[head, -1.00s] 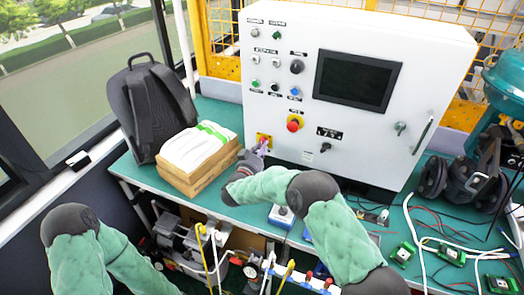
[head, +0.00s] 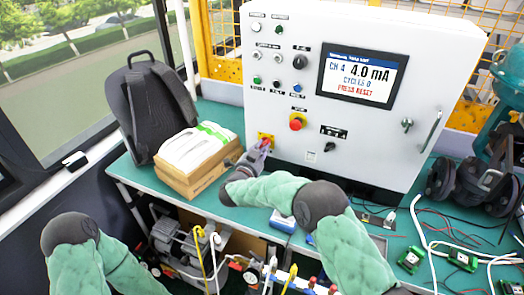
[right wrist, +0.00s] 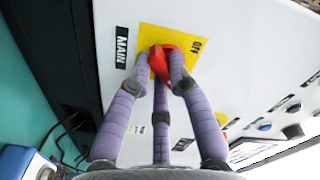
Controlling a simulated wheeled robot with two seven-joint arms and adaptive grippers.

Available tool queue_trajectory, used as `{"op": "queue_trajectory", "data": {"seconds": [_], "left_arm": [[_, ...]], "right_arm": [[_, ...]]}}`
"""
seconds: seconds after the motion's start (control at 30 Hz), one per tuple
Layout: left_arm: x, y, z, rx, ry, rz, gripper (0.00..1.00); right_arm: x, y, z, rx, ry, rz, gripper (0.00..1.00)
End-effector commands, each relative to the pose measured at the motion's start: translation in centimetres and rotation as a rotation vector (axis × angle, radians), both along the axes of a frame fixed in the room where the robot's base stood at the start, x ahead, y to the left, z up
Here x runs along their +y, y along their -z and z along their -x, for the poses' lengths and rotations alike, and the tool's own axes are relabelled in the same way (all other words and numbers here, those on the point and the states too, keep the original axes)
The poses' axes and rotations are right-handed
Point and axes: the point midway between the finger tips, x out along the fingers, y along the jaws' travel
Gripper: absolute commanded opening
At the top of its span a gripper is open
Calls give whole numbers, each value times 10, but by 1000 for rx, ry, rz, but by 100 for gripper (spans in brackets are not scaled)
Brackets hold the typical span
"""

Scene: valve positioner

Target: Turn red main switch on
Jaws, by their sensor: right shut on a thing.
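The red main switch (right wrist: 161,62) sits on a yellow plate (right wrist: 148,38) beside a MAIN label on the white control cabinet (head: 387,130). The plate also carries an OFF mark in the right wrist view. My right gripper (right wrist: 163,58) has its purple fingers shut around the red handle. In the head view my right gripper (head: 262,146) reaches the cabinet's lower left, covering most of the switch. The cabinet's screen (head: 360,77) is lit and reads CH 4, 4.0 mA, CYCLES 0, PRESS RESET. My left arm shows at the lower left, but its gripper is out of view.
A red emergency button (head: 297,122) is right of and above the switch. A box with white packs (head: 196,158) and a black backpack (head: 156,105) stand left on the green bench.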

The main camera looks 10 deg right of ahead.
Motion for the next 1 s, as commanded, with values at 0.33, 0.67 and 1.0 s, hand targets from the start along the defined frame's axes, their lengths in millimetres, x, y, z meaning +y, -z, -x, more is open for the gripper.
{"op": "queue_trajectory", "data": {"seconds": [0.33,0.67,1.0], "left_arm": [[0,2,0,0,0,0,40],[0,2,0,0,0,0,40],[0,2,0,0,0,0,40]], "right_arm": [[1,2,0,-14,-1,-26,0],[1,1,0,-14,-1,-26,44],[1,0,1,-16,-1,-24,44]]}}
